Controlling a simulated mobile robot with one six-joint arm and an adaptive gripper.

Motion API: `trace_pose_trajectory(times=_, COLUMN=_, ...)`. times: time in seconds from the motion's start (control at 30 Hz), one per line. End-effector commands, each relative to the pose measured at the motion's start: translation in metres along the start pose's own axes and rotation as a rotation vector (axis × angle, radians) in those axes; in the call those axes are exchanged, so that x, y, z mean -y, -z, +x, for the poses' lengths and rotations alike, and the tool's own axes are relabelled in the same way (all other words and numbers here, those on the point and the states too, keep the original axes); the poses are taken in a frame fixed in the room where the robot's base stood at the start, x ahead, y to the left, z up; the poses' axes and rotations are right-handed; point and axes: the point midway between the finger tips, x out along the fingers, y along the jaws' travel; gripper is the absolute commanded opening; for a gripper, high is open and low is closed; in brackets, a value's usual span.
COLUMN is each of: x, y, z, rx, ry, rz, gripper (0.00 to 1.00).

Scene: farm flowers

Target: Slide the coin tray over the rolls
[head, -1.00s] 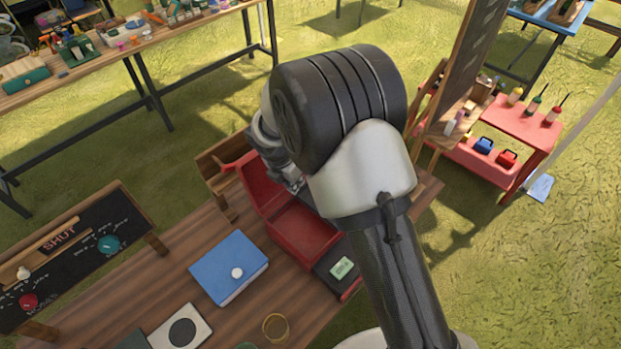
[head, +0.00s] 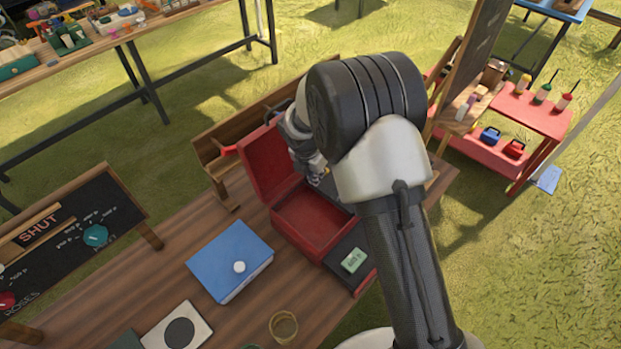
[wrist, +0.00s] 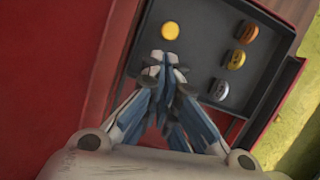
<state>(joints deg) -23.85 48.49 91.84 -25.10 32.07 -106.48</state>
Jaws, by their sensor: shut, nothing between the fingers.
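The red cash box (head: 312,218) stands open on the wooden table, its lid (head: 268,160) raised at the left. In the head view, my gripper (head: 322,178) is at the box's far end, and my arm hides most of the tray.
A green note bundle (head: 353,260) lies on a dark section at the box's near end. A blue box (head: 231,262) stands to the left. A wooden rack (head: 240,140) is behind the lid. Bare table (head: 150,262) lies between the chalkboard (head: 75,240) and the blue box.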

Motion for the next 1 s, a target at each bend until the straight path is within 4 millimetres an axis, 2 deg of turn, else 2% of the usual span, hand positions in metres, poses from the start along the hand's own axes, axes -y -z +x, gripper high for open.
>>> trace_pose_trajectory(times=0.4, x=0.001, y=0.001, z=0.003, rx=-0.004, ry=0.001, rz=-0.002, gripper=0.0)
trace_pose_trajectory(times=0.7, x=0.005, y=-0.023, z=0.009, rx=-0.004, ry=0.002, rz=0.0, gripper=0.0)
trace_pose_trajectory(times=1.0, x=0.004, y=-0.022, z=0.009, rx=-0.003, ry=0.001, rz=-0.002, gripper=0.0)
